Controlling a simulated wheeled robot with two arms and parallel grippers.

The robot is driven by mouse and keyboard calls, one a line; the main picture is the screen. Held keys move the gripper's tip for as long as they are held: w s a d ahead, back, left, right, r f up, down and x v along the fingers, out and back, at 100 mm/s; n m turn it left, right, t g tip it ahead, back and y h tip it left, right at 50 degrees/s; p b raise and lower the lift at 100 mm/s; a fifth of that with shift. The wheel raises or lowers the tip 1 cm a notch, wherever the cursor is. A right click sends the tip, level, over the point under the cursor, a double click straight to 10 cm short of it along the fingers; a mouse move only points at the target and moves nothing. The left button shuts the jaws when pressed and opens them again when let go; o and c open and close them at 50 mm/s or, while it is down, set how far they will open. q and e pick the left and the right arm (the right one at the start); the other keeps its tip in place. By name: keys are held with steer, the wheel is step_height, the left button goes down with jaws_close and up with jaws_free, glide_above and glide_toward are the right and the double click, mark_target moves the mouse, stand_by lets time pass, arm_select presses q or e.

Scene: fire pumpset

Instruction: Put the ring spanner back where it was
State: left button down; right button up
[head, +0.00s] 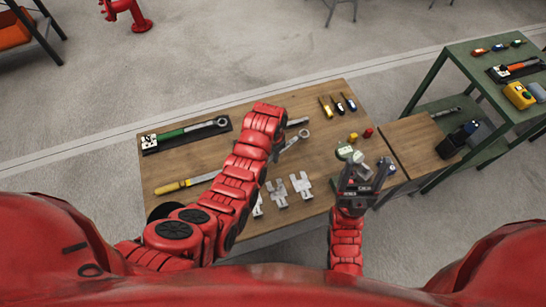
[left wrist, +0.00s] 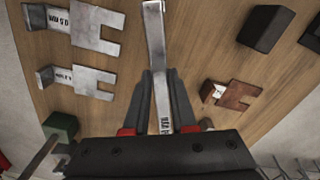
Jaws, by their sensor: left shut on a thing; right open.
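A printed size mark shows between the fingers, and the ring end is outside that view. In the head view my red left arm hides most of the left gripper. Whether the spanner touches the table (head: 228,163) I cannot tell. My right gripper (head: 359,166) is open and empty over the table's right part.
Forked steel shims (head: 278,194) lie near the front edge, also in the left wrist view (left wrist: 95,27). A rusty shim (left wrist: 232,94) and a dark block (left wrist: 265,28) lie opposite. A green cart (head: 480,85) stands right.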

mark_target(273, 164)
arm_select(q)
step_height(273, 164, down, 2)
steer(key=shift+f+p, duration=0.25)
steer(key=shift+p, duration=0.05)
steer(key=shift+f, duration=0.2)
steer(key=c, duration=1.2)
jaws_free()
steer(key=shift+f, duration=0.15)
steer(key=o, duration=0.5)
steer(key=shift+c, duration=0.2)
